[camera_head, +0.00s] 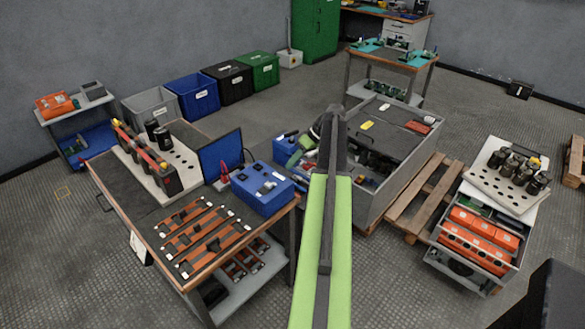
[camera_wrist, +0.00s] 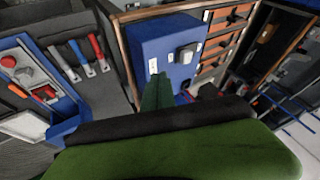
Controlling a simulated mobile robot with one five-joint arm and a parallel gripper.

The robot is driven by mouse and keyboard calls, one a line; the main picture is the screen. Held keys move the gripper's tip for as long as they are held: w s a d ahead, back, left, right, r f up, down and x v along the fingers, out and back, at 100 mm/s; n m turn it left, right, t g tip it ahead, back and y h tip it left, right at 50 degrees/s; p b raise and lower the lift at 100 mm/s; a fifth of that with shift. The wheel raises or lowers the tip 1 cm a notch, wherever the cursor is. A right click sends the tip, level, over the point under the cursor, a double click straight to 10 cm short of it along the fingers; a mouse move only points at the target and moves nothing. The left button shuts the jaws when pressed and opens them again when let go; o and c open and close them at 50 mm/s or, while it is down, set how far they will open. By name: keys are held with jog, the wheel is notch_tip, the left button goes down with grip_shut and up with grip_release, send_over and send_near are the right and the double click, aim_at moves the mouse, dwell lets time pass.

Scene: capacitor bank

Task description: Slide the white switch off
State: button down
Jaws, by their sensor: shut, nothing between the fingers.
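A blue box (camera_head: 256,199) sits on the near right corner of the left workbench. It has small white parts and a dark block on top. In the wrist view the blue box (camera_wrist: 150,38) carries two small white pieces, one near the fingertip (camera_wrist: 153,66) and one farther up (camera_wrist: 170,51), and a grey block (camera_wrist: 187,53). Which white piece is the switch, and its position, I cannot tell. My gripper (camera_wrist: 157,80) is shut and empty, its green fingers pointing at the box's near edge. Contact cannot be judged. In the head view my arm hides the fingertips.
The workbench (camera_head: 120,193) also holds orange-and-black strips (camera_head: 195,235), a perforated white tray (camera_head: 178,165) and a blue panel (camera_head: 221,157). A grey open cart (camera_head: 385,185) stands right of the box. Floor is clear at the front left.

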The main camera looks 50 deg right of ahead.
aim_at(269, 184)
jog(key=b+x, duration=0.2)
jog(key=x, duration=0.2)
jog(key=shift+f+b, duration=0.4)
jog(key=shift+f, duration=0.1)
jog(key=a, duration=0.4)
jog(key=shift+w+a, duration=0.2)
jog(key=shift+w, duration=0.15)
jog(key=shift+r, duration=0.1)
jog(key=a, duration=0.3)
jog(key=shift+w+d, duration=0.1)
